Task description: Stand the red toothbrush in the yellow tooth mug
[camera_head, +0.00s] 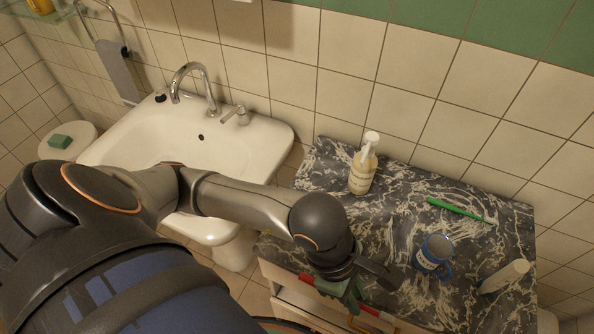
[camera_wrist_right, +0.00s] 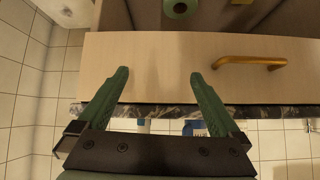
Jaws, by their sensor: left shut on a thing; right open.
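My left gripper (camera_head: 346,291) is at the counter's front edge, above the drawer area, and is shut on a thin red thing (camera_head: 369,310), apparently the red toothbrush. Its ends show on both sides of the fingers; the middle is hidden. My right gripper (camera_wrist_right: 159,76) is open and empty, in front of a pale drawer front; it is not seen in the head view. No yellow mug is clearly seen. A yellow thing (camera_head: 40,5) on the glass shelf is cut off by the top edge, so I cannot tell what it is.
A sink (camera_head: 130,155) is left. The drawer (camera_wrist_right: 150,60) has a gold handle (camera_wrist_right: 249,63).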

